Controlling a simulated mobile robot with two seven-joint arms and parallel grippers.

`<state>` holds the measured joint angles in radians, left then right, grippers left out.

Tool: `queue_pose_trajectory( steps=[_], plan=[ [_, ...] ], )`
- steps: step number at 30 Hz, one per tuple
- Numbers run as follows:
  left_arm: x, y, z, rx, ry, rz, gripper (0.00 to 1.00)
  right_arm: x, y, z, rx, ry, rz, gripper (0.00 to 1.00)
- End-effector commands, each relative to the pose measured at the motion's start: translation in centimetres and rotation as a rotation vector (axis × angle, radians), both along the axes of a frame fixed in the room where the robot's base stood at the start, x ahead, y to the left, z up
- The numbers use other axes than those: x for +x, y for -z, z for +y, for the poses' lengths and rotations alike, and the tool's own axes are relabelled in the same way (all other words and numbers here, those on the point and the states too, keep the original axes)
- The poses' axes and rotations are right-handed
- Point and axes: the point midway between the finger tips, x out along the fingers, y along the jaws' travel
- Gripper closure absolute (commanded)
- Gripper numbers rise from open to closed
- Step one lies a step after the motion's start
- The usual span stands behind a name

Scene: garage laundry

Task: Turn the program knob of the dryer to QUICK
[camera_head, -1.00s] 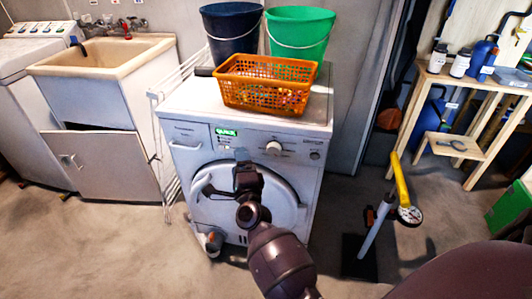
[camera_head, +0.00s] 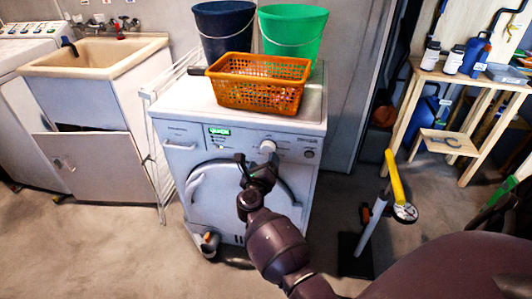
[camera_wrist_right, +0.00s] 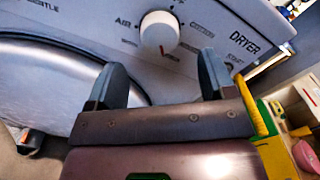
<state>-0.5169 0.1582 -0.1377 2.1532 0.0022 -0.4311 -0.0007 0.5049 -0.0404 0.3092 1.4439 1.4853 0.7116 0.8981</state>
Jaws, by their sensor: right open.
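The white dryer (camera_head: 170,150) stands ahead of me with its control panel facing me. Its round white program knob (camera_head: 268,146) is on the upper right of the panel and shows large in the right wrist view (camera_wrist_right: 160,30). A small red mark shows at the knob's lower edge there. Printed labels surround it, among them AIR and COTTON. A green-lit label (camera_head: 219,131) on the panel appears to read QUICK. My right gripper (camera_head: 256,158) is open and empty just below the knob. In the wrist view the knob lies beyond the fingertips (camera_wrist_right: 162,75), between them and apart from them. My left gripper is not in view.
An orange basket (camera_head: 258,82), a dark blue bucket (camera_head: 226,32) and a green bucket (camera_head: 293,32) stand on the dryer. A sink cabinet (camera_head: 100,155) is to the left.

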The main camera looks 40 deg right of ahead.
Motion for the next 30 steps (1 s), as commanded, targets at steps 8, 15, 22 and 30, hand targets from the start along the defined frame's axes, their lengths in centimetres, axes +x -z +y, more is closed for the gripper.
queue_pose_trajectory(
  steps=[8, 15, 22, 30],
  plan=[
    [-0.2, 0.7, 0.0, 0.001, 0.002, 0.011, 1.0, 2.7, 0.2, -3.2, -0.003, -0.001, 0.003, 0.24],
    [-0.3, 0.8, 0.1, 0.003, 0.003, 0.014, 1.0, 3.7, 0.0, -4.2, -0.001, -0.001, 0.001, 0.24],
    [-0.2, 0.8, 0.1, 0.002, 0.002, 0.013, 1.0, 3.7, 0.0, -4.3, 0.0, -0.001, 0.0, 0.24],
    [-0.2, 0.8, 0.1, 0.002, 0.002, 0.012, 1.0, 3.7, 0.0, -4.3, -0.001, -0.001, 0.001, 0.57]
  ],
)
